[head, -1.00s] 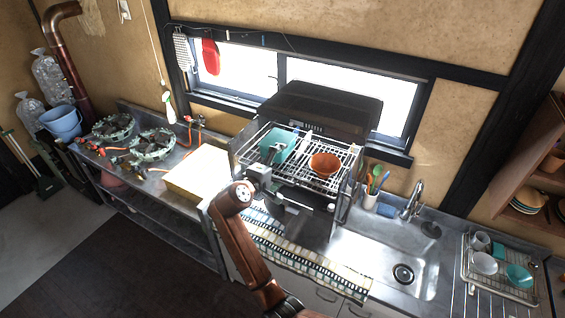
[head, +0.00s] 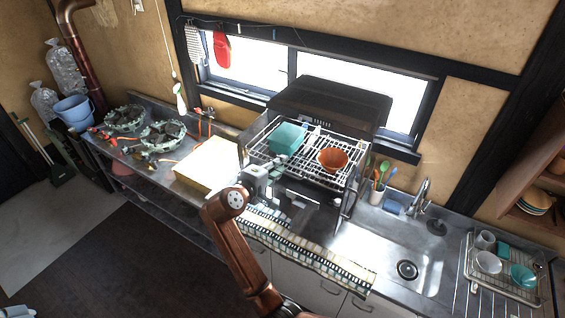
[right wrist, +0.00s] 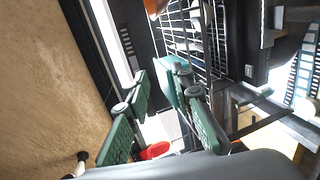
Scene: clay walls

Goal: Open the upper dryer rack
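The dryer (head: 330,100) stands on the counter under the window, its dark hood at the back. Its upper wire rack (head: 308,163) sits out in front of the hood, holding a teal container (head: 287,138) and an orange bowl (head: 333,159). My right gripper (head: 270,172) is at the rack's front left corner, below the teal container. In the right wrist view its green-padded fingers (right wrist: 166,97) stand apart with nothing visibly held. Rack wires (right wrist: 190,35) show beyond them; contact cannot be told. My left gripper does not show.
A pale yellow block (head: 208,165) and gas burners (head: 163,135) are left of the dryer. A sink (head: 405,262), a utensil cup (head: 377,194) and a dish rack (head: 500,283) are to the right.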

